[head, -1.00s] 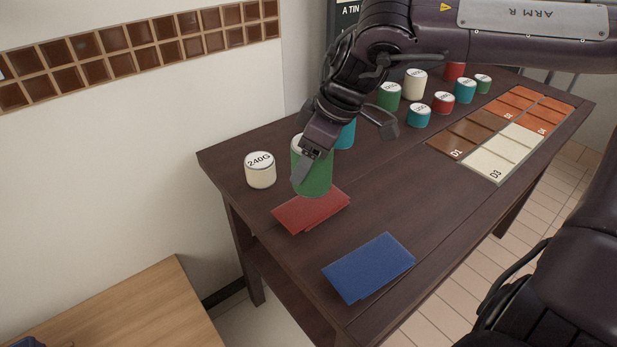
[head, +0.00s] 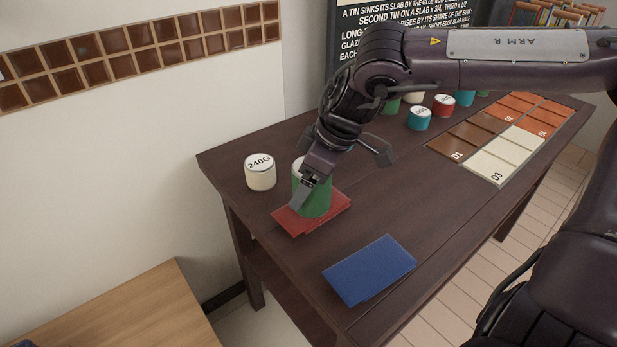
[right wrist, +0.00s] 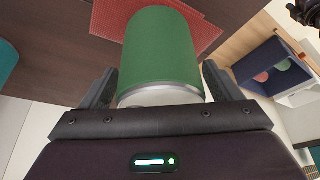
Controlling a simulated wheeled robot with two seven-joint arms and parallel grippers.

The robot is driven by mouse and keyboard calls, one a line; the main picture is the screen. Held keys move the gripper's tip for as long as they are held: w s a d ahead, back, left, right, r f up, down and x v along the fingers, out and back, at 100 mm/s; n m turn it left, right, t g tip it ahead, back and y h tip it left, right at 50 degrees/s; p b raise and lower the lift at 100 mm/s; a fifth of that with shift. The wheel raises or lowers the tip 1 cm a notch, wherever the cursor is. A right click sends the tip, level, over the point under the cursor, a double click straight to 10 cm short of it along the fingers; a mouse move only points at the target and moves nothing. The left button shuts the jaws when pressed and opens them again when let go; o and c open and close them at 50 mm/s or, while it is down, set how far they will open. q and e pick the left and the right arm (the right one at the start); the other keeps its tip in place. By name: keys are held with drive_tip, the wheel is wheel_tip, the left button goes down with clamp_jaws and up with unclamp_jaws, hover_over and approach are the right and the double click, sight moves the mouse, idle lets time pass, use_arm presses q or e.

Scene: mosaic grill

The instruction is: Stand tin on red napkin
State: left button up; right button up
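The green tin (head: 318,199) is upright over the red napkin (head: 283,219) near the table's left end. Its base appears within the napkin's outline; I cannot tell for sure whether it rests on the cloth. My right gripper (head: 305,190) reaches down from above with its fingers on either side of the tin, shut on it. In the right wrist view the tin (right wrist: 162,55) fills the space between the fingers, and the red napkin (right wrist: 205,36) shows beyond it. The gripper partly hides the tin in the head view. My left gripper is not in view.
A white tin marked 240G (head: 260,173) stands just left of the napkin. A blue napkin (head: 369,269) lies at the front. Several other tins, including a teal one (head: 419,119), and glazed slabs (head: 490,160) stand farther right. The table middle is clear.

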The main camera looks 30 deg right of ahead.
idle(0.3)
drive_tip(key=shift+r, duration=0.35)
use_arm(q)
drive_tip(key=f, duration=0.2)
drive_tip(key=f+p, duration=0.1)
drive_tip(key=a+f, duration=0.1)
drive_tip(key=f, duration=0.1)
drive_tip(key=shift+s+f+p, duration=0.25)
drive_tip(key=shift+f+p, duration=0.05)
drive_tip(key=shift+p, duration=0.1)
use_arm(e)
drive_tip(key=v, duration=1.1)
drive_tip(key=shift+s+r, duration=0.15)
drive_tip(key=shift+r, duration=0.15)
drive_tip(key=shift+d, duration=0.1)
